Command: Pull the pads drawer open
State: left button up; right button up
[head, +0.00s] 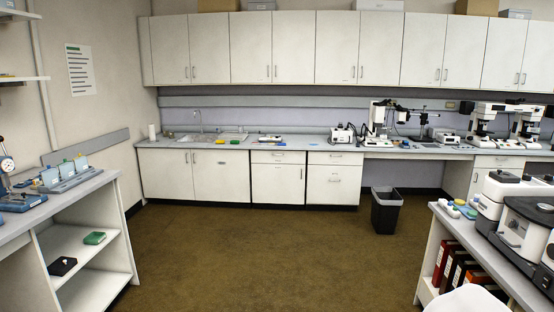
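White drawers with bar handles sit under the back counter. One more drawer front (498,162) is at the far right under the counter. All of these look closed. I can read no label, so I cannot tell which one is the pads drawer. Neither of my grippers is in view.
The brown floor (250,255) is open between me and the back counter (240,144). A dark bin (386,215) stands before the knee space. A shelved bench (75,240) is at left; a bench (470,235) with instruments (525,225) and binders (462,268) is at right.

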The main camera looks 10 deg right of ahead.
aim_at(257, 156)
jog(key=i+z, duration=0.25)
jog(key=l+z, duration=0.1)
jog(key=z, duration=0.15)
jog(key=i, duration=4.65)
